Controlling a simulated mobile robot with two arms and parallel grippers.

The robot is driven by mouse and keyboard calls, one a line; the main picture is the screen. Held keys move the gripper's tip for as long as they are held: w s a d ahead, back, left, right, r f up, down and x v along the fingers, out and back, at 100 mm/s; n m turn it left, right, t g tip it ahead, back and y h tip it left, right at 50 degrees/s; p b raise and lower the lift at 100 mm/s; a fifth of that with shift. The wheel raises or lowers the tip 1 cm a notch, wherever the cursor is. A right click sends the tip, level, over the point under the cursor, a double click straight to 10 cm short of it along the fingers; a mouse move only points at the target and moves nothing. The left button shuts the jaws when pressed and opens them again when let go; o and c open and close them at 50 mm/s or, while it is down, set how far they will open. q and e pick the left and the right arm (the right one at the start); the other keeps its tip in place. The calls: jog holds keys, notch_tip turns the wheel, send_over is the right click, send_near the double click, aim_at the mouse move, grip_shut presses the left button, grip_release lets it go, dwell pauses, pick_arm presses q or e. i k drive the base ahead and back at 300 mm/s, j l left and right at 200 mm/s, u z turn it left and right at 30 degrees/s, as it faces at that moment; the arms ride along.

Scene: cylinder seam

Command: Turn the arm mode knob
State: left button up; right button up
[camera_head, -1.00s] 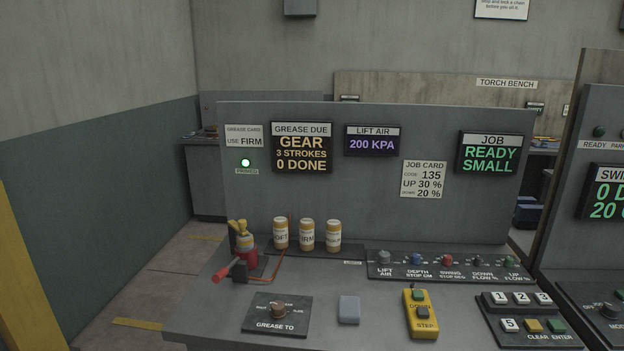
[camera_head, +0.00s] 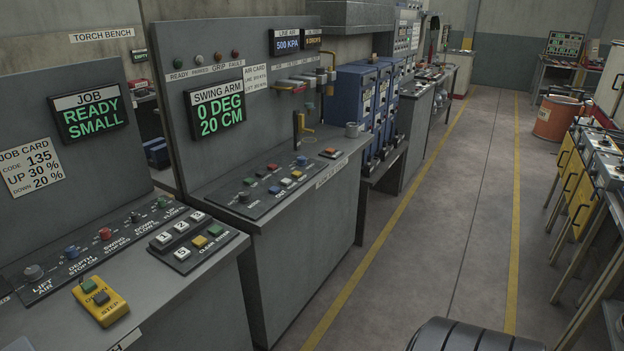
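The swing arm console (camera_head: 300,219) stands left of centre, with a sloped dark control panel on its top. A dark round knob (camera_head: 243,197), which looks like the arm mode knob, sits at the left end of that panel. Its pointer direction is too small to read. Several coloured buttons (camera_head: 285,182) lie to its right. The swing arm display (camera_head: 216,107) above reads 0 DEG and 20 CM. Neither of my grippers shows in the view.
A grey console with a JOB display (camera_head: 89,112), a keypad (camera_head: 187,239) and a yellow step pendant (camera_head: 101,302) stands at near left. Blue cabinets (camera_head: 362,95) stand beyond the swing arm console. A clear aisle (camera_head: 440,220) runs along the right, with workbenches beyond.

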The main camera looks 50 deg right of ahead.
aim_at(244, 196)
jog(key=z, duration=1.45)
jog(key=u, duration=0.4)
jog(key=i+l+u, duration=0.25)
jog(key=u, duration=0.25)
jog(key=i+l+u, duration=0.2)
jog(key=l+u, duration=0.3)
jog(key=i+l+u, duration=0.1)
jog(key=l+u, duration=0.2)
jog(key=u, duration=0.2)
